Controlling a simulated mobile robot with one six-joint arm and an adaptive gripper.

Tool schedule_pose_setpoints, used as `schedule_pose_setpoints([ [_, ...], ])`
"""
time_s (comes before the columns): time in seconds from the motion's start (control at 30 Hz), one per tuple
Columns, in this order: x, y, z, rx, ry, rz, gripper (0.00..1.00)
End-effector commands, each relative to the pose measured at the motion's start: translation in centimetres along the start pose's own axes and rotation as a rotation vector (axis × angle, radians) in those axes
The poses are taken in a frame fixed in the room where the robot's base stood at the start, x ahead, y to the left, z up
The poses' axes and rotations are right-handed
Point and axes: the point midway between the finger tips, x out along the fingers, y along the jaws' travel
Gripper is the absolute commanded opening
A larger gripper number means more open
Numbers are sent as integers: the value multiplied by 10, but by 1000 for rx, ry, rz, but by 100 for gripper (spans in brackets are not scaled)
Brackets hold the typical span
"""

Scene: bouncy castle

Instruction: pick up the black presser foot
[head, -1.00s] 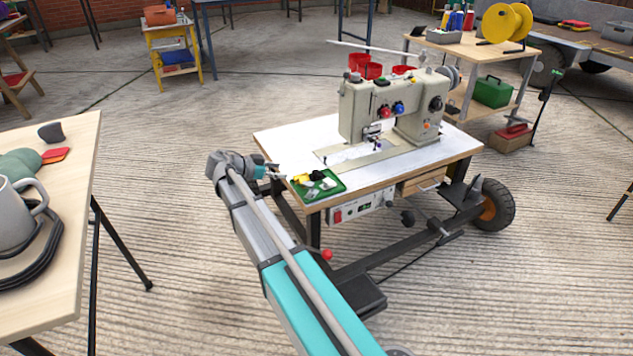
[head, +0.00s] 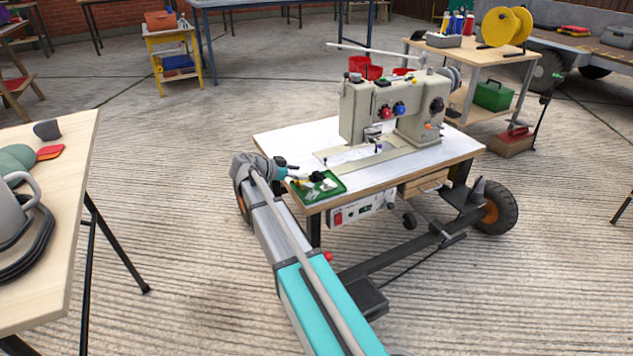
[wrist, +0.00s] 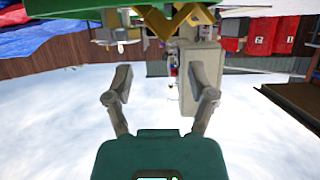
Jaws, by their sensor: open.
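The black presser foot looks to be the small black piece (head: 317,176) among the small parts in the green tray (head: 318,199), on the near left corner of the sewing table. In the head view my gripper (head: 295,174) is at the tray's left edge, just left of the black piece and apart from it. In the wrist view, which looks upside down, my gripper (wrist: 160,95) is open, with nothing between its fingers. A green surface, likely the tray, and a yellow zigzag part (wrist: 182,20) show at the top there. I cannot make out the presser foot in that view.
The sewing machine (head: 395,108) stands on the white table (head: 290,142), behind and right of the tray. Open floor lies between the two tables.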

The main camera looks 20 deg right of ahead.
Motion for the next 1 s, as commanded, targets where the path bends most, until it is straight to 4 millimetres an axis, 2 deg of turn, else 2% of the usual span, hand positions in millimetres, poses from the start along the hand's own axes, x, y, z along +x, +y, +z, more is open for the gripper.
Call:
schedule_pose_setpoints([
  [0.13,11,0,0,0,0,0,71],
  [0.63,17,-1,1,1,0,0,71],
  [1.0,56,-3,3,1,0,1,71],
])
